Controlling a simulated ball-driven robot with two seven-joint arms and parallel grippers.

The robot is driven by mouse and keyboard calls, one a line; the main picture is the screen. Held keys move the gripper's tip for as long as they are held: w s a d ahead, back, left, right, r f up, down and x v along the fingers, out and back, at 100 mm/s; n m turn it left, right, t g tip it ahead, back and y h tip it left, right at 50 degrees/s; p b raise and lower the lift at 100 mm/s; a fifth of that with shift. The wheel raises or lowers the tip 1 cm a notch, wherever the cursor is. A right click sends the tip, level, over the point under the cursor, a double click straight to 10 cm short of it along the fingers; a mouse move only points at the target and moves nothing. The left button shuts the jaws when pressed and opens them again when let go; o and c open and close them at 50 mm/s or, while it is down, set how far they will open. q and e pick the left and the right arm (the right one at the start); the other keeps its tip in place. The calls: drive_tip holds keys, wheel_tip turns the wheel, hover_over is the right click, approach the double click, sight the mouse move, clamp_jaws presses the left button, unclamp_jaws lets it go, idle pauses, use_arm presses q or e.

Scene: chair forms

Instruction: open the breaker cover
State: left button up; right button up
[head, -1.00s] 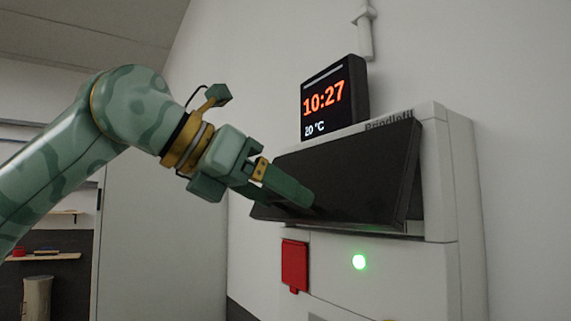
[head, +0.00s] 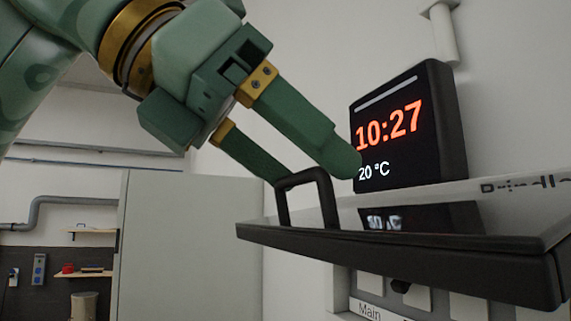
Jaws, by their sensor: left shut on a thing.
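The finger ends partly hide the handle's top. Below the raised cover, part of the breaker panel (head: 342,290) shows, with pale switches (head: 417,297) and a "Main" label. My right gripper is not in view.
A clock display (head: 395,130) reading 10:27 and 20 °C stands just behind the cover, close to my left fingers. A pale grey cabinet (head: 185,245) stands at the left. Shelves (head: 88,275) and a pipe are on the far wall.

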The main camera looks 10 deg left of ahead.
sight(321, 218)
use_arm(q)
drive_tip(key=r, duration=0.1)
drive_tip(key=y+p, duration=0.1)
drive_tip(key=d+r+g+p, duration=0.1)
drive_tip(key=shift+w+r+y, duration=0.3)
drive_tip(key=shift+w, duration=0.05)
drive_tip(key=shift+w+d+r+g+y+p, duration=0.2)
drive_tip(key=shift+d+r+g+y+p, duration=0.1)
drive_tip(key=shift+g+y+p, duration=0.4)
drive_tip(key=shift+f, duration=0.1)
drive_tip(key=o, duration=1.3)
drive_tip(key=shift+o, duration=0.3)
drive_tip(key=shift+w+d, duration=0.3)
drive_tip(key=shift+s+a+r, duration=0.25)
drive_tip(key=shift+a, duration=0.05)
drive_tip(key=v, duration=1.5)
drive_tip(key=shift+r, duration=0.25)
